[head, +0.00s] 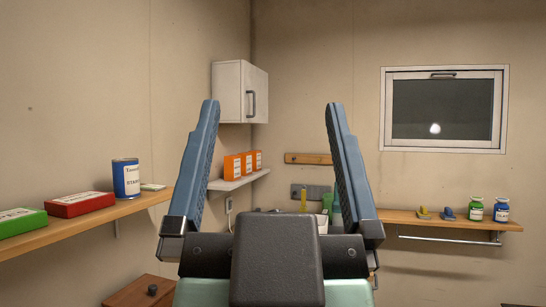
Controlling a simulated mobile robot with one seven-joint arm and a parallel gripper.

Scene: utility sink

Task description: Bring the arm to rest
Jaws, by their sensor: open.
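My gripper (269,104) is large in the middle of the head view, close to the camera. Its two blue-grey fingers point up and stand wide apart. Nothing is between the fingertips but the far wall and the cabinet side behind them. The gripper touches nothing that I can see. My arm behind the gripper's dark body is mostly hidden.
A left wall shelf (98,226) holds a green box (20,222), a red box (80,205) and a blue can (126,179). A white cabinet (229,91) hangs above orange boxes (232,167). A right shelf (410,217) holds jars (475,209). The sink area is mostly hidden.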

